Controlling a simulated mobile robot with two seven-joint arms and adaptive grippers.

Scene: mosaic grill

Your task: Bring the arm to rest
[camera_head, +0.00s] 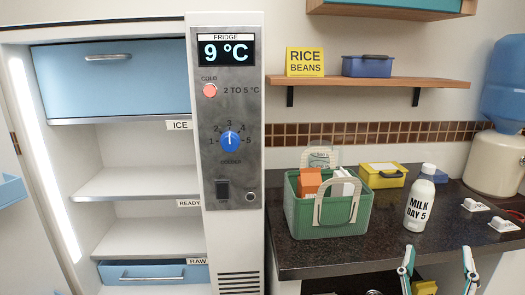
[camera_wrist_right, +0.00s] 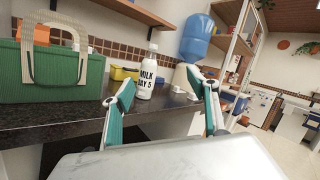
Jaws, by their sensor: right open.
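My right gripper (camera_head: 438,262) is at the bottom right of the head view, its two fingers apart with nothing between them. It stands in front of the dark counter (camera_head: 300,262), near its front edge. In the right wrist view the open fingers (camera_wrist_right: 160,92) frame a white milk bottle (camera_wrist_right: 147,75) that stands beyond them, apart from them. The bottle also stands upright on the counter in the head view (camera_head: 419,200). My left gripper shows in neither view.
A green basket (camera_head: 325,217) with cartons stands on the counter, left of the bottle. A yellow box (camera_head: 382,176) is behind. A water jug (camera_head: 503,85) is at the right. The open fridge (camera_head: 140,190) is at the left. A wooden shelf (camera_head: 370,82) hangs above.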

